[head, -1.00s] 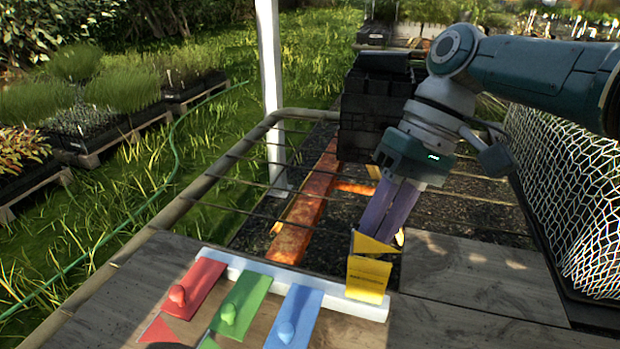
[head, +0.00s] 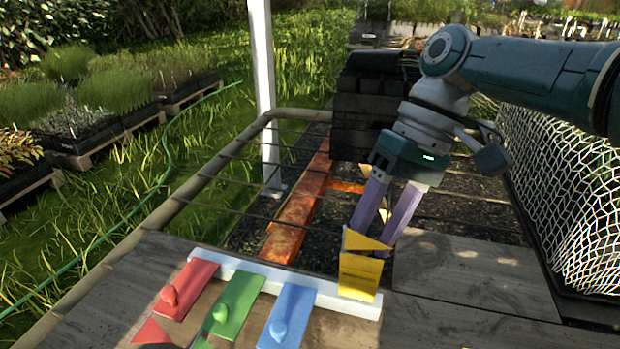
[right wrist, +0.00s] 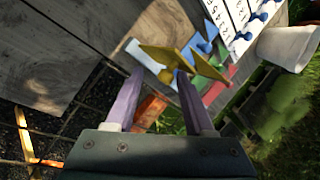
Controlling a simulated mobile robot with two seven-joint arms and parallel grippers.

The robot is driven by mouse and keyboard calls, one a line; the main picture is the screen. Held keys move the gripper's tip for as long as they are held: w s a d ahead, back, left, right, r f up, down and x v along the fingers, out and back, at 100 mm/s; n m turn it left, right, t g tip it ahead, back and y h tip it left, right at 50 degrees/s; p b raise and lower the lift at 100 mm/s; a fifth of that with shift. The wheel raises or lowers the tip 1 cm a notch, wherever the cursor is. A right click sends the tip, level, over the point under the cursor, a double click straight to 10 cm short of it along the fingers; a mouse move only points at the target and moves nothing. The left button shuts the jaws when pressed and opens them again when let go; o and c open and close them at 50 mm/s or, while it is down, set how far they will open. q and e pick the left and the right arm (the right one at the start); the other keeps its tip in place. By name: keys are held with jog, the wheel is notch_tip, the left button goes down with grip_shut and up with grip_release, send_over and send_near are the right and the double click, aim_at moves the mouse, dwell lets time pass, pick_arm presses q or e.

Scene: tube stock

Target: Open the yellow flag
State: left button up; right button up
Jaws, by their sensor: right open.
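The yellow flag (head: 359,276) stands raised at the right end of the white strip (head: 232,267), with a triangular yellow piece at its top. It also shows in the right wrist view (right wrist: 163,55), ahead of the fingers. My right gripper (head: 367,244) is open, its two purple fingers spread just behind the flag's top; I cannot tell whether they touch it. In the right wrist view the fingers (right wrist: 160,80) are apart with nothing held between them. The red flag (head: 187,287), green flag (head: 238,303) and blue flag (head: 288,315) lie against the wooden board. My left gripper is not in view.
A metal rail (head: 185,195) runs along the left of the bench. A dark stack of blocks (head: 362,118) stands behind the gripper. White netting (head: 570,195) is at right. The wooden board (head: 470,270) right of the yellow flag is clear.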

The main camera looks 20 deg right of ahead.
jog(key=p+v, duration=0.1)
jog(key=v, duration=0.9)
